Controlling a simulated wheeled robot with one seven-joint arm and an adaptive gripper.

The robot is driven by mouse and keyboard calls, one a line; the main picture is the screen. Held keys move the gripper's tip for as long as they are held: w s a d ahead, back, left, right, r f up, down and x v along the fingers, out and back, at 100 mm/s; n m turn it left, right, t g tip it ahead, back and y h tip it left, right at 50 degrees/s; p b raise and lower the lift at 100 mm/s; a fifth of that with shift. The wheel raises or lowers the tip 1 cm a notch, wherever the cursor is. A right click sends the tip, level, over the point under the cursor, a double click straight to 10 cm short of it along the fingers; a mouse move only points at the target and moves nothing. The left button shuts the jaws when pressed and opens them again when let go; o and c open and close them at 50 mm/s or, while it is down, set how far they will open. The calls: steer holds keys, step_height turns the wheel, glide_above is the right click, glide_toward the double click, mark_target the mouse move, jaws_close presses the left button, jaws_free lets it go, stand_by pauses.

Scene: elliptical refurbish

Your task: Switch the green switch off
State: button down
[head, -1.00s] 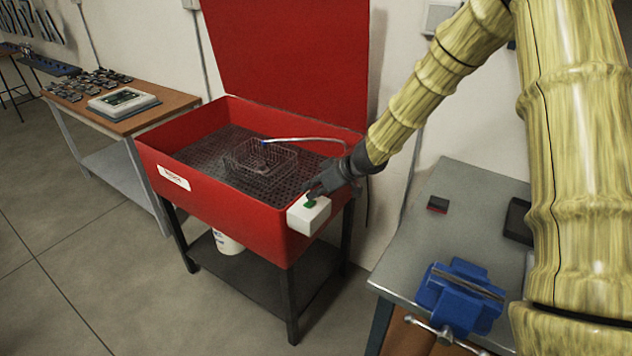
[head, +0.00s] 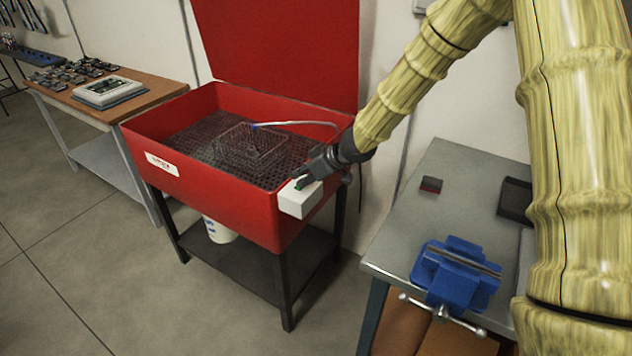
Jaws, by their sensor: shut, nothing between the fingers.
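The green switch (head: 301,187) sits on top of a white box (head: 299,203) fixed to the front right corner of the red parts washer (head: 232,205). My gripper (head: 302,182) is shut and empty, with its fingertips right at the switch. The fingers cover much of the switch, so I cannot tell whether they touch it or which way it is set.
A wire basket (head: 250,148) stands inside the washer, whose red lid (head: 275,55) is up. A grey workbench (head: 400,228) with a blue vise (head: 455,272) stands at the right. A wooden-topped table (head: 150,108) is at the left.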

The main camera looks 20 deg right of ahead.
steer(key=shift+s+f, duration=0.1)
steer(key=shift+f, duration=0.1)
steer(key=shift+a+r, duration=0.1)
steer(key=shift+w+d+p, duration=0.2)
steer(key=shift+p, duration=0.5)
steer(key=shift+w+d+p, duration=0.2)
steer(key=shift+d+p, duration=0.1)
steer(key=shift+p, duration=0.2)
steer(key=shift+w+d, duration=0.15)
steer(key=shift+d, duration=0.05)
steer(key=shift+p, duration=0.3)
